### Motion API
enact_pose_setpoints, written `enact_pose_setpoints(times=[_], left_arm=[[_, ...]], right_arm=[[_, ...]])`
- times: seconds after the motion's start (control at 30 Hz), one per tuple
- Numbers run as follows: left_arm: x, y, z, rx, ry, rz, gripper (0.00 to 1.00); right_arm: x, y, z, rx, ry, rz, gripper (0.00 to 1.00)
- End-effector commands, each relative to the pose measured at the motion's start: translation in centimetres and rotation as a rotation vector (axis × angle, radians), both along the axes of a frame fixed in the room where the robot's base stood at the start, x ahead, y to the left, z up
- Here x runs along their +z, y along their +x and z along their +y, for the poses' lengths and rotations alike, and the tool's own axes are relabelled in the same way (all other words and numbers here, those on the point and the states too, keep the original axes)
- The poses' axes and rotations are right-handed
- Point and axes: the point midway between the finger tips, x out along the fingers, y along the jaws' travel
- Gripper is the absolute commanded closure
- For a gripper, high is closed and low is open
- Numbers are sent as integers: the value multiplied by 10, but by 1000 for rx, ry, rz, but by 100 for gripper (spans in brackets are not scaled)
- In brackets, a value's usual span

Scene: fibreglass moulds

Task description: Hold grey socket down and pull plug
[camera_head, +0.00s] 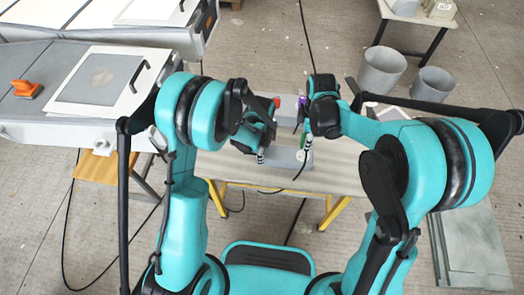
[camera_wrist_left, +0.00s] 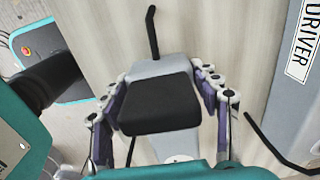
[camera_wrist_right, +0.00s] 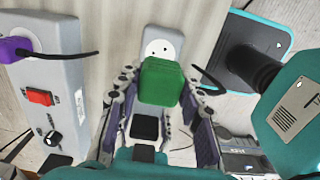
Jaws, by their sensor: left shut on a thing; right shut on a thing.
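The grey socket (camera_wrist_right: 153,28) lies on the workbench. Its round outlet face (camera_wrist_right: 158,50) shows two bare holes in the right wrist view. A black block sits at its other end, large in the left wrist view (camera_wrist_left: 158,103). My left gripper (camera_wrist_left: 165,92) is shut with its fingers on both sides of the socket at that block. My right gripper (camera_wrist_right: 160,108) is shut on the green plug (camera_wrist_right: 160,82). The plug appears above the socket, off the outlet face; the exact gap is not clear. Arms partly hide both in the head view.
A grey control box (camera_wrist_right: 45,85) with a red switch (camera_wrist_right: 39,96), a knob and a purple plug (camera_wrist_right: 14,48) stands close beside the socket. Loose black cables cross the bench. A mould table (camera_head: 55,125) is on the left; grey buckets (camera_head: 382,72) stand back right.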

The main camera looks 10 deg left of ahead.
Motion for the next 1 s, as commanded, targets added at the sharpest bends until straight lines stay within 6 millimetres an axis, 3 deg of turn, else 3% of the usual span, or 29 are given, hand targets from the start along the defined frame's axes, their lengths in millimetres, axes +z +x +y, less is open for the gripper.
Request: enact_pose_setpoints(times=[0.6, 1.0], left_arm=[[0, 0, 0, 0, 0, 0, 88], [0, 0, 0, 0, 0, 0, 88]], right_arm=[[33, 0, 0, 0, 0, 0, 100], [39, 0, 0, 0, 0, 0, 100]])
